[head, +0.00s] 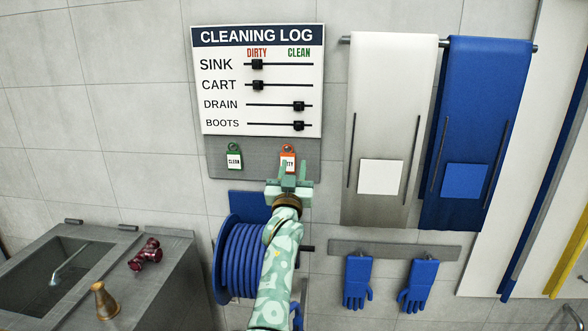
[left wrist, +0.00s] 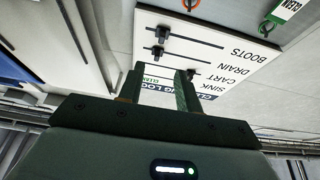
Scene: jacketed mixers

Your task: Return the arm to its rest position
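My left arm rises from the bottom middle of the head view. Its green gripper (head: 290,176) is raised in front of the wall, overlapping the lower part of an orange tag (head: 287,158). In the left wrist view the two fingers of the left gripper (left wrist: 160,85) stand apart, with the cleaning log board (left wrist: 215,50) seen beyond the gap and nothing held between them. My right gripper is in neither view.
The cleaning log board (head: 258,80) has several black sliders. A green tag (head: 234,160) hangs below it. A blue hose reel (head: 238,262) is behind my arm. Aprons (head: 385,120) and blue gloves (head: 357,282) hang right.

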